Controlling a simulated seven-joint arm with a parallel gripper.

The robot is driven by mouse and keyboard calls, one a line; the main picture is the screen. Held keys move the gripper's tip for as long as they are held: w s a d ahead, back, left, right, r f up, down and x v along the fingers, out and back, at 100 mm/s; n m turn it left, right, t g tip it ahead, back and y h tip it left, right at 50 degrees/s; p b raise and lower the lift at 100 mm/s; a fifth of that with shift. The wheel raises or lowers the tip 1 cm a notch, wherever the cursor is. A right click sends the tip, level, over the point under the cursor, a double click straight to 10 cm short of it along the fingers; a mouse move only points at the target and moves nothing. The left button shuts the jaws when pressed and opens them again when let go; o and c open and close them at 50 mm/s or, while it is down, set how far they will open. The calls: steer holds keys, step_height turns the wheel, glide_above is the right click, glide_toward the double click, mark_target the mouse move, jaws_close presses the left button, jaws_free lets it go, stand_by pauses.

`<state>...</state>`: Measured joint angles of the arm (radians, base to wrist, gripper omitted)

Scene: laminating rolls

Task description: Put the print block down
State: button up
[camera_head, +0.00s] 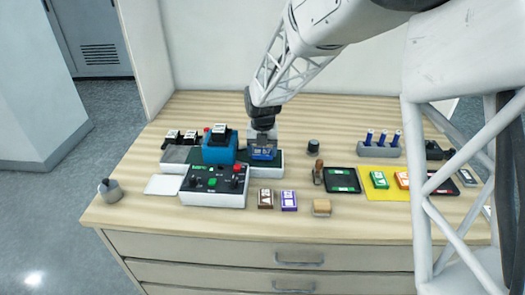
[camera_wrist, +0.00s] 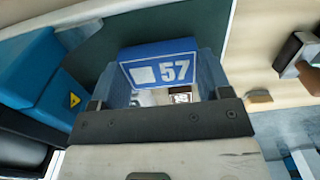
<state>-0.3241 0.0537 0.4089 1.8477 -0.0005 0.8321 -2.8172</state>
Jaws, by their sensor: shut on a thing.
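The print block (camera_head: 263,154) is blue with a white square and the number 57 on its face. In the wrist view the block (camera_wrist: 160,68) sits between my two fingers. My gripper (camera_head: 262,143) is shut on it and points down, just right of the blue machine (camera_head: 219,150). The block is over a dark green bed (camera_head: 275,170) of the machine; that bed also shows in the wrist view (camera_wrist: 150,30). I cannot tell whether the block touches the bed. Its underside is hidden.
A control panel (camera_head: 213,185) stands in front of the machine, with a white sheet (camera_head: 163,185) to its left. A brown block (camera_head: 265,198), a purple block (camera_head: 289,200) and a tan block (camera_head: 321,207) lie near the front. A yellow mat (camera_head: 385,193) holds coloured blocks at right.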

mark_target(263, 152)
steer(key=shift+f, duration=0.2)
steer(key=shift+f, duration=0.15)
steer(key=o, duration=0.9)
step_height(263, 152, up, 12)
steer(key=shift+r, duration=0.15)
stand_by(0.4)
stand_by(0.8)
